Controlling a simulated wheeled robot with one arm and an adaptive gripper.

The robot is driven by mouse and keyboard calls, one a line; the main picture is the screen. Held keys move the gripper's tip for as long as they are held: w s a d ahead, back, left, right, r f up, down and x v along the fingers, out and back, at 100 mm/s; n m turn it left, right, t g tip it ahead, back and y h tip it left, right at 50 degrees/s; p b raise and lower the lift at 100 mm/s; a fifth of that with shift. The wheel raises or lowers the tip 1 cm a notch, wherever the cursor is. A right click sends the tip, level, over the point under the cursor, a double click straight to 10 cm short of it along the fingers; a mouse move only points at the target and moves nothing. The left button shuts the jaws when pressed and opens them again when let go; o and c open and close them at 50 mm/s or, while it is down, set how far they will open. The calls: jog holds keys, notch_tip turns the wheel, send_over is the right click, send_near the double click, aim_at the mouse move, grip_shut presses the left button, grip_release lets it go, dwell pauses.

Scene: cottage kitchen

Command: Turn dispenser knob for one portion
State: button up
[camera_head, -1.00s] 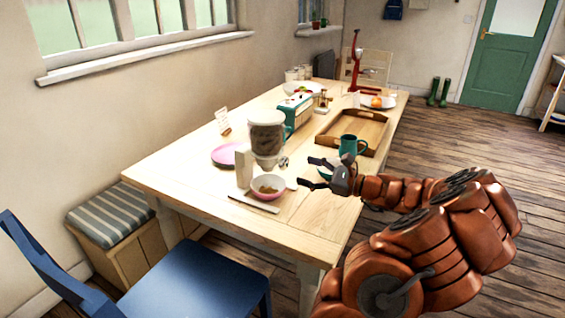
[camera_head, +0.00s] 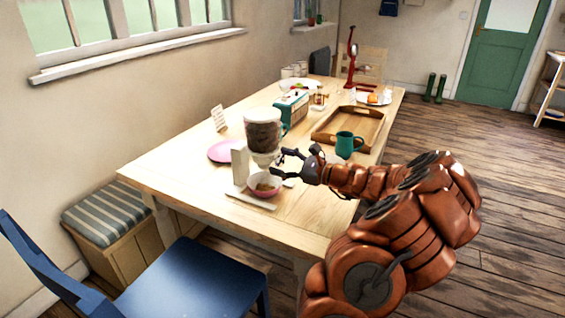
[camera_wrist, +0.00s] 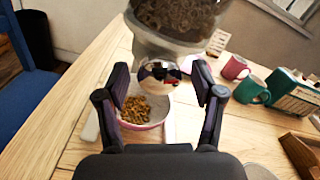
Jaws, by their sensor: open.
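The dispenser (camera_head: 263,131) stands on the table, a clear hopper of brown cereal on a pale stand. It also shows at the top of the wrist view (camera_wrist: 178,18). Its shiny round knob (camera_wrist: 160,72) sits between my fingertips in the wrist view; I cannot tell whether they touch it. A pink bowl (camera_head: 264,194) with some cereal sits beneath the spout; it also shows in the wrist view (camera_wrist: 146,127), behind the knob. My gripper (camera_head: 278,162) is open at the dispenser's right side. In the head view the knob is mostly hidden by my fingers.
The wooden table (camera_head: 165,172) carries a teal mug (camera_head: 347,145) near my arm, a wooden tray (camera_head: 322,136) behind it, a pink plate (camera_head: 222,151) and a teal radio (camera_head: 292,105). A blue chair (camera_head: 195,280) stands in front. The table's front right is clear.

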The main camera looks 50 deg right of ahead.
jog(key=c, duration=1.2)
jog(key=shift+o, duration=0.2)
jog(key=shift+r+p, duration=0.15)
jog(key=shift+p, duration=0.45)
jog(key=shift+m+p, duration=0.4)
jog(key=shift+p, duration=0.05)
jog(key=m+p, duration=0.2)
jog(key=p, duration=0.2)
jog(key=shift+r+p, duration=0.15)
jog(key=shift+p, duration=0.15)
jog(key=m+p, duration=0.1)
jog(key=p, duration=0.1)
jog(key=m+p, duration=0.1)
jog(key=p, duration=0.1)
jog(key=shift+f+m, duration=0.2)
jog(key=shift+m, duration=0.1)
jog(key=shift+f+m+p, duration=0.15)
jog(key=shift+m+p, duration=0.15)
jog(key=shift+p, duration=0.05)
